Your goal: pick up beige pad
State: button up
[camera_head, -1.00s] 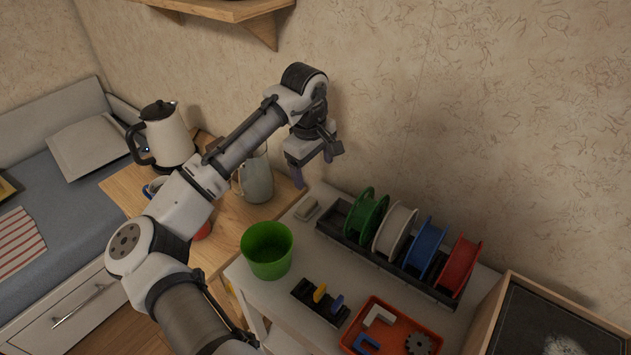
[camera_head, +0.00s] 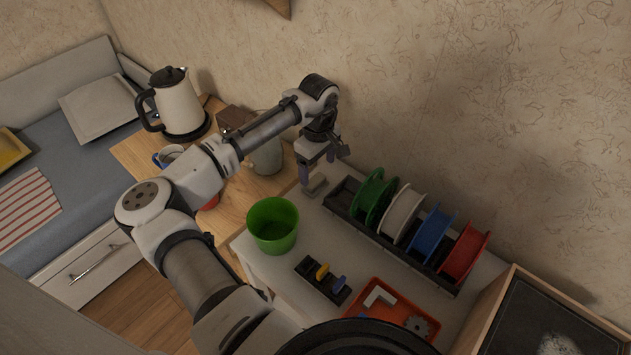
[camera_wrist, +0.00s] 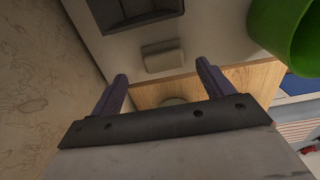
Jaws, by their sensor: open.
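The beige pad (camera_head: 315,185) is a small pale block lying on the white tabletop, near its back left corner. In the wrist view the beige pad (camera_wrist: 162,58) lies ahead of the fingertips, roughly centred between them, and looks apart from them. My gripper (camera_head: 322,169) is above the pad in the head view, with its fingers pointing down. In the wrist view my gripper (camera_wrist: 162,72) has two dark purple fingers spread wide with nothing between them.
A black rack (camera_head: 338,197) with green, white, blue and red spools stands right of the pad. A green cup (camera_head: 272,226) stands in front of it. An orange tray (camera_head: 424,317) lies further right. A wooden table (camera_head: 238,197) with a kettle (camera_head: 180,105) is at left.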

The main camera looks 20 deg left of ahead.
aim_at(316, 180)
jog(key=f, duration=0.1)
jog(key=f+p, duration=0.1)
jog(key=f, duration=0.2)
jog(key=shift+s+a+f+p, duration=0.15)
jog(key=shift+a+f+p, duration=0.1)
jog(key=shift+f+p, duration=0.15)
jog(key=c, duration=1.1)
